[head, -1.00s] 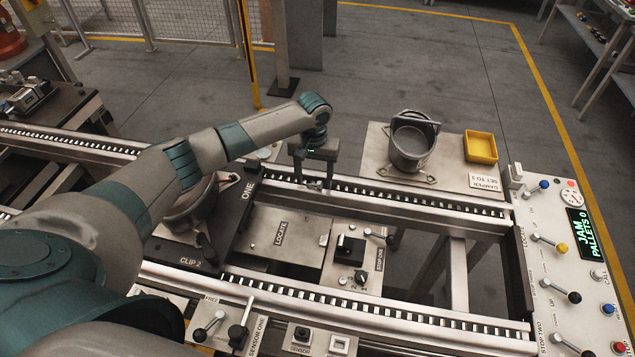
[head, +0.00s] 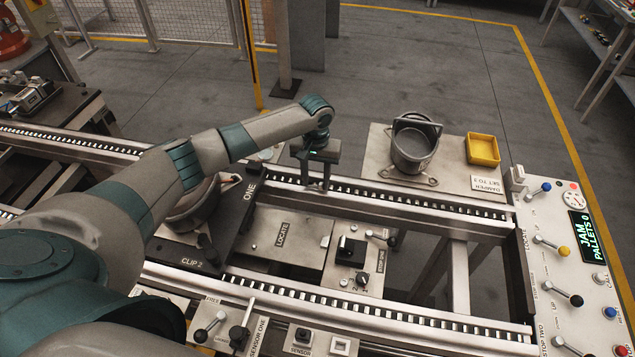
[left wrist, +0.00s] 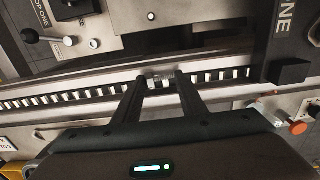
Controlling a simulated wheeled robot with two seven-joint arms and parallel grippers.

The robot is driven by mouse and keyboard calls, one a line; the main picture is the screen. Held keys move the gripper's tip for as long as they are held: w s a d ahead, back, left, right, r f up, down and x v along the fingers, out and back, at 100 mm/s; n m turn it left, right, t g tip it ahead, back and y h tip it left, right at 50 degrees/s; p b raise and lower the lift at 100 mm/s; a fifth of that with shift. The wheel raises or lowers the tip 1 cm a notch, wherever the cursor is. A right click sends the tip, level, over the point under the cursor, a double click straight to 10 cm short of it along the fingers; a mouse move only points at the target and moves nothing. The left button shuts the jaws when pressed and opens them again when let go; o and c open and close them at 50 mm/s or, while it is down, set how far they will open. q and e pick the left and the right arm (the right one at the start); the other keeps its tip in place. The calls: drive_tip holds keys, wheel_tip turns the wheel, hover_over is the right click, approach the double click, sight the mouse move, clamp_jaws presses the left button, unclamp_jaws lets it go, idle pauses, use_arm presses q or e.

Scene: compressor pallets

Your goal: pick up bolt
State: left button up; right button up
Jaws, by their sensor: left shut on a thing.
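My left gripper (head: 315,187) is at the far conveyor rail, just right of the pallet marked ONE. Its fingers point down to the rail's roller track. In the left wrist view the gripper (left wrist: 161,78) has its two fingertips a small gap apart, shut on a small grey metal piece, the bolt (left wrist: 160,82). The bolt is low against the rail, and I cannot tell whether it touches it. In the head view the bolt is too small to make out between the fingers. My right gripper is not in view.
The pallet (head: 248,203) carries a round metal housing, partly behind my left arm. A grey pot (head: 412,150) and a yellow tray (head: 482,149) stand on a plate beyond the rail. A control panel (head: 570,260) with levers is at the right. The stop unit (head: 350,255) sits between the rails.

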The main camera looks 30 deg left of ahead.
sight(316, 185)
use_arm(q)
drive_tip(key=shift+r, duration=0.1)
wheel_tip(316, 185, up, 4)
drive_tip(key=shift+w+f+b, duration=0.1)
drive_tip(key=shift+f+b, duration=0.05)
drive_tip(key=shift+b, duration=0.8)
drive_tip(key=s+d+r+b, duration=0.1)
drive_tip(key=d+r+b, duration=0.2)
drive_tip(key=d+r, duration=0.4)
drive_tip(key=d, duration=0.4)
drive_tip(key=shift+s+d, duration=0.25)
drive_tip(key=shift+s, duration=0.15)
